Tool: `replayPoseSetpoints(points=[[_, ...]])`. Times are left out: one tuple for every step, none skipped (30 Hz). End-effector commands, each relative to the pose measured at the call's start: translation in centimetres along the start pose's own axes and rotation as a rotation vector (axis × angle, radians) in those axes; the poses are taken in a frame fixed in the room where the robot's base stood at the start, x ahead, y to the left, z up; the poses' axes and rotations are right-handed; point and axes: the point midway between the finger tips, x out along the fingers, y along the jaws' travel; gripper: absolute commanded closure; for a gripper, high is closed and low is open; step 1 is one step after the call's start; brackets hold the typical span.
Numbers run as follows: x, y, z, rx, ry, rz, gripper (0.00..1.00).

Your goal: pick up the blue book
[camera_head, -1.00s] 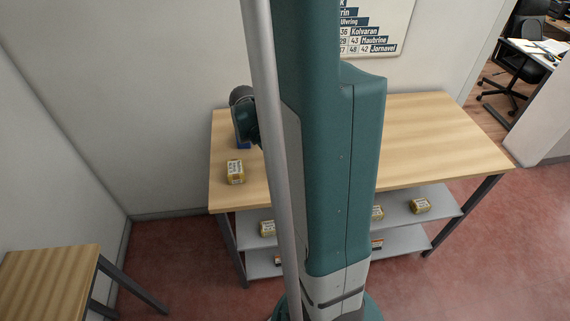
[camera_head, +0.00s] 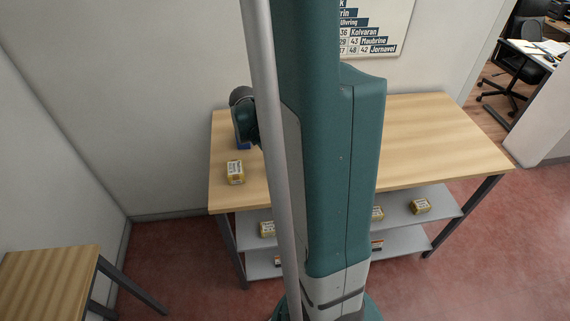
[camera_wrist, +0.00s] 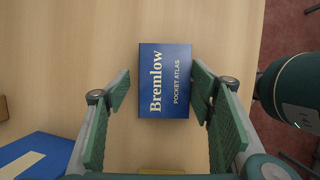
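The blue book (camera_wrist: 164,82), marked "Bremlow Pocket Atlas", lies flat on the wooden counter in the middle of the wrist view. My gripper (camera_wrist: 161,90) is open above it, with one finger to the left of the book and one to the right. In the head view my arm hides most of that spot. A bit of blue (camera_head: 243,146) shows below my wrist there; I cannot tell which object it is.
In the wrist view a second blue item with a pale stripe (camera_wrist: 38,152) lies at lower left, and a yellow edge (camera_wrist: 160,172) shows at the bottom. Boxes sit on the shelves below.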

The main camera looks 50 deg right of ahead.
Motion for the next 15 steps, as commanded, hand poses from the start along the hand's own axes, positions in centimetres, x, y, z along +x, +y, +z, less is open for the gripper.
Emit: replayPoseSetpoints(points=[[0.13,0.04,-0.18,0.000,0.003,0.000,0.41],[0.13,0.01,-0.18,0.000,0.003,0.000,0.37],[0.12,-0.03,-0.18,0.000,0.003,-0.001,0.31],[0.11,-0.06,-0.17,0.000,0.003,-0.001,0.28],[0.10,-0.08,-0.16,-0.001,0.003,-0.001,0.24],[0.09,-0.11,-0.15,-0.001,0.003,-0.002,0.20],[0.09,-0.12,-0.14,-0.001,0.002,-0.002,0.20],[0.08,-0.13,-0.13,-0.001,0.002,-0.002,0.20],[0.07,-0.15,-0.12,-0.001,0.002,-0.002,0.20],[0.06,-0.16,-0.11,-0.001,0.002,-0.003,0.20],[0.06,-0.18,-0.11,-0.001,0.002,-0.003,0.20],[0.05,-0.19,-0.10,-0.001,0.002,-0.003,0.20],[0.05,-0.20,-0.10,-0.001,0.002,-0.003,0.20],[0.04,-0.21,-0.09,-0.001,0.002,-0.003,0.20],[0.02,-0.21,-0.09,-0.001,0.002,-0.003,0.20]])
